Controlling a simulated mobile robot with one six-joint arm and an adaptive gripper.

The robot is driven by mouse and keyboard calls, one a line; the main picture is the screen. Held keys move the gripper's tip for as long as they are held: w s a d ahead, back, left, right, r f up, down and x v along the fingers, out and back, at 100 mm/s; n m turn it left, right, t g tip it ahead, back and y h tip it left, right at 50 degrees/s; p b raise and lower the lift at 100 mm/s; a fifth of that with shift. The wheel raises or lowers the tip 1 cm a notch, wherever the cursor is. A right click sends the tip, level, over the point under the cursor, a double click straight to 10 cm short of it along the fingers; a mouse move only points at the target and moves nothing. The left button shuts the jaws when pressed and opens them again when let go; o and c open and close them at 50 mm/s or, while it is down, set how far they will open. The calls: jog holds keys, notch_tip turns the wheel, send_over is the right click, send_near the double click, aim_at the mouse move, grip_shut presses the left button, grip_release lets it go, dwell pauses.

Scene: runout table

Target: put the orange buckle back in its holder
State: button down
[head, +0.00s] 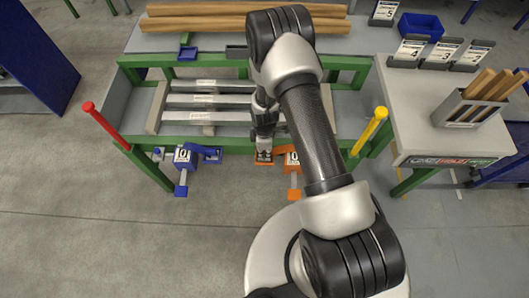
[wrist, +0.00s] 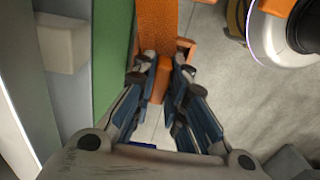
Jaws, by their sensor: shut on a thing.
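My gripper (wrist: 164,72) has its fingers closed around a narrow orange piece, the orange buckle (wrist: 165,92). A broad orange band (wrist: 157,28) runs on from it to the top of the wrist view. In the head view my gripper (head: 264,148) reaches down at the green table's front edge, just left of the orange unit with a number label (head: 292,160). Orange (head: 264,157) shows below the fingertips. A thin orange bracket (wrist: 187,44) stands beside the right finger in the wrist view. I cannot tell whether it is the holder or whether the buckle touches it.
A blue unit (head: 184,157) with a blue bracket hangs left along the same edge. Red (head: 88,107) and yellow (head: 381,113) posts stand at the table's front. Metal bars (head: 205,117) lie on the table. A grey side table (head: 420,125) stands right. The floor in front is clear.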

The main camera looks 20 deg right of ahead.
jog(key=shift+f, duration=0.1)
jog(key=c, duration=2.1)
grip_release()
jog(key=shift+f, duration=0.25)
jog(key=o, duration=0.5)
jog(key=shift+r, duration=0.1)
